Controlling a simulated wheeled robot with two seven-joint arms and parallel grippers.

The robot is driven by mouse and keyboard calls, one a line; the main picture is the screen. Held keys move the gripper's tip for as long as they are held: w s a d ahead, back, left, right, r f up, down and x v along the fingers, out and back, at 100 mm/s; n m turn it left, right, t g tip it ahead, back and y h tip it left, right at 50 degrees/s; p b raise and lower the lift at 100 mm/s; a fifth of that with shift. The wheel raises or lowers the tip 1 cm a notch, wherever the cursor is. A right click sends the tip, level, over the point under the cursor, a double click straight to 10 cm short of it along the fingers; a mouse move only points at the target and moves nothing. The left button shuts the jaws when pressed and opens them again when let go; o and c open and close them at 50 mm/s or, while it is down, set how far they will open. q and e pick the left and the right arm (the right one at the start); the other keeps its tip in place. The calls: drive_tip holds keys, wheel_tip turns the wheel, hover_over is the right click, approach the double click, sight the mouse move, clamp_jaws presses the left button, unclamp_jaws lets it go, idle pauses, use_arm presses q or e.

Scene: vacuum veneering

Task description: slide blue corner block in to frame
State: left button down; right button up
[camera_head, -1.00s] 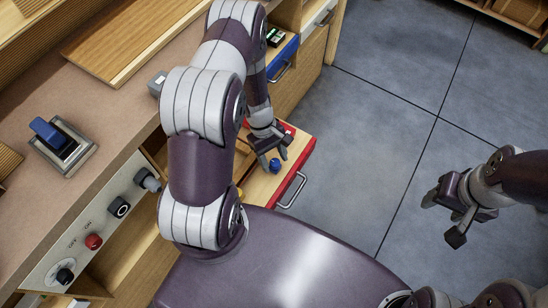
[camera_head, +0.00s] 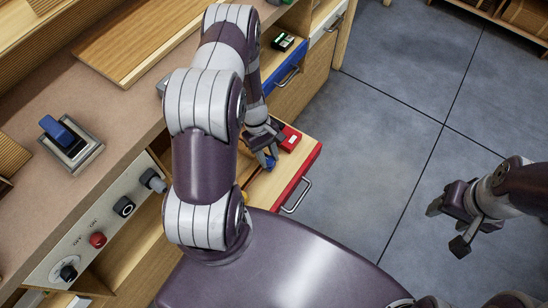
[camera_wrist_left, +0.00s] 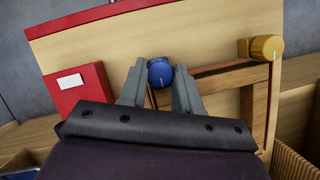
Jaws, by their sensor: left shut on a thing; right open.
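The blue corner block (camera_head: 270,162) is between the fingers of my left gripper (camera_head: 266,155), low over the open drawer. In the left wrist view the round blue top of the block (camera_wrist_left: 160,72) shows between the two fingertips of my left gripper (camera_wrist_left: 158,82), which are shut on it. The brown wooden frame (camera_wrist_left: 222,78) lies on the drawer's light wood board, with a yellow corner block (camera_wrist_left: 265,48) at its right corner. The blue block is at the frame's left end; its seating is hidden. My right gripper (camera_head: 447,228) is open and empty above the floor.
The drawer has a red front (camera_head: 300,176) with a metal handle. A red box with a white label (camera_wrist_left: 76,86) lies beside the frame. A blue drawer (camera_head: 285,66) stands behind. The counter holds a blue-lever switch (camera_head: 68,140). Floor at right is free.

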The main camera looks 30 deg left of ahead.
use_arm(q)
drive_tip(key=c, duration=0.8)
unclamp_jaws()
drive_tip(key=v, duration=1.2)
drive_tip(key=shift+r+p, duration=0.35)
drive_tip(key=shift+p, duration=0.05)
drive_tip(key=shift+w+a, duration=0.1)
drive_tip(key=shift+w, duration=0.05)
